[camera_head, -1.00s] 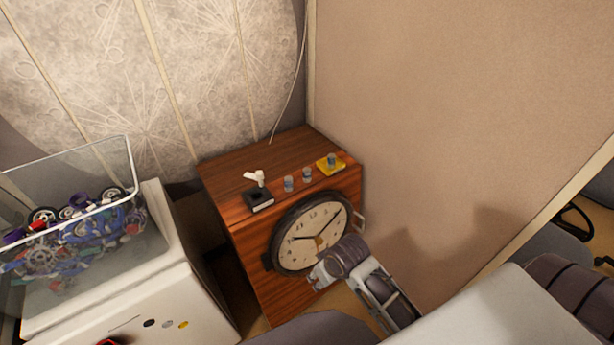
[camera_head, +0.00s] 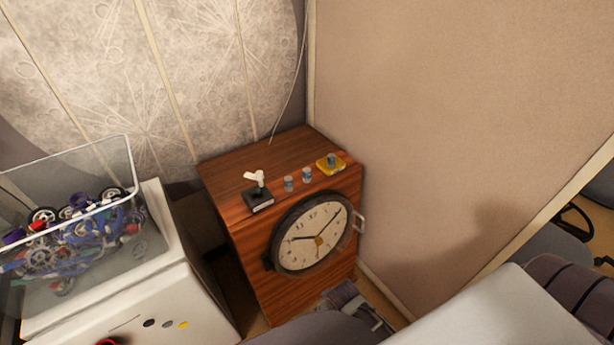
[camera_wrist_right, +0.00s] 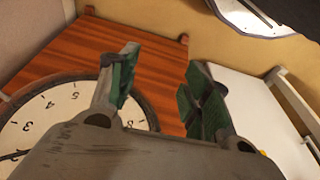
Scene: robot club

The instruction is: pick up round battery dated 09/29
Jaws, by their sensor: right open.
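Three small round grey-blue batteries stand on top of the wooden cabinet (camera_head: 240,177): a left one (camera_head: 288,183), a middle one (camera_head: 306,175) and one (camera_head: 331,159) on a yellow square base (camera_head: 327,167). Their dates are too small to read. My right gripper (camera_wrist_right: 161,77) is open and empty in the right wrist view, with the cabinet's wooden front and clock face behind it. In the head view, part of my right arm shows low at the cabinet's foot, well below the batteries. My left gripper is not in view.
A black box with a white figure (camera_head: 257,196) stands left of the batteries. A round clock (camera_head: 312,235) is on the cabinet's front. A clear bin of parts (camera_head: 75,225) sits on a white unit (camera_head: 165,285) at left. A beige wall (camera_head: 460,110) rises at right.

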